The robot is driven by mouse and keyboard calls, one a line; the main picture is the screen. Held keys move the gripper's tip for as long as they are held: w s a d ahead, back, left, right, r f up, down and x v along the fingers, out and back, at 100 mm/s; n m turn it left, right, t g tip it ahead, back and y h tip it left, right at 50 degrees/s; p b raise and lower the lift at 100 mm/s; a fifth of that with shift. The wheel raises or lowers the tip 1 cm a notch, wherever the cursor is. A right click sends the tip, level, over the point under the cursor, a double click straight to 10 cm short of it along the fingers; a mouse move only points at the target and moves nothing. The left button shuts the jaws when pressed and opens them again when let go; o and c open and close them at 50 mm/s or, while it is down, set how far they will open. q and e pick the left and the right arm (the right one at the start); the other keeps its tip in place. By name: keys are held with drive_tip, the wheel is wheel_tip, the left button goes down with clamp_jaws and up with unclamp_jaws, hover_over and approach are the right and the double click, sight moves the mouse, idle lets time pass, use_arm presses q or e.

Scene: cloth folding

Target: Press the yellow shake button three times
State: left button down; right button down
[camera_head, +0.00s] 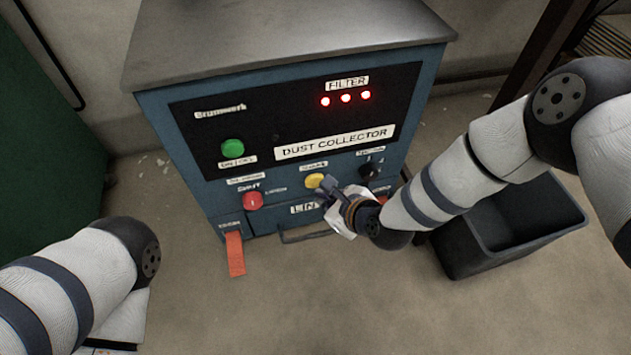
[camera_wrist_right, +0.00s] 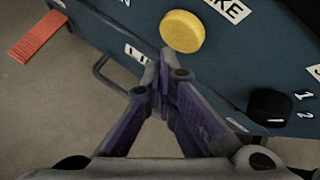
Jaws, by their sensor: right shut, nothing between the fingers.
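The yellow shake button (camera_head: 315,181) is on the front panel of the blue dust collector (camera_head: 290,85), under the "DUST COLLECTOR" label. My right gripper (camera_head: 325,186) is shut and empty, with its tips close to the button's lower right side. In the right wrist view the yellow button (camera_wrist_right: 182,31) is large and round, just beyond the closed fingertips (camera_wrist_right: 168,60). Whether the tips touch it I cannot tell; a gap seems to show in the wrist view. My left arm (camera_head: 75,285) is at the lower left of the head view, and its fingers do not show.
A green button (camera_head: 232,147), a red button (camera_head: 253,200) and a black knob (camera_head: 370,170) sit around the yellow one. A metal handle (camera_head: 300,237) and an orange tag (camera_head: 235,254) are below. A dark bin (camera_head: 510,225) stands at right.

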drive_tip(key=shift+w, duration=0.1)
idle(0.6)
drive_tip(key=shift+w+a, duration=0.15)
drive_tip(key=shift+w, duration=0.2)
drive_tip(key=shift+w+a+b, duration=0.25)
drive_tip(key=shift+w+b, duration=0.35)
drive_tip(key=shift+w, duration=0.2)
idle(0.7)
drive_tip(key=shift+s, duration=0.1)
drive_tip(key=shift+s+d+p, duration=0.2)
drive_tip(key=shift+s+p, duration=0.15)
drive_tip(key=shift+s, duration=0.25)
drive_tip(key=shift+s+d+p, duration=0.2)
drive_tip(key=shift+s+p, duration=0.15)
drive_tip(key=shift+s, duration=0.2)
drive_tip(key=shift+s+d+p, duration=0.25)
drive_tip(key=shift+s+p, duration=0.15)
drive_tip(key=shift+s, duration=0.4)
drive_tip(key=shift+s+d+p, duration=0.25)
drive_tip(key=shift+s+p, duration=0.1)
drive_tip(key=shift+s, duration=0.45)
drive_tip(key=shift+s+d+p, duration=0.25)
drive_tip(key=shift+s+p, duration=0.15)
drive_tip(key=shift+s, duration=0.4)
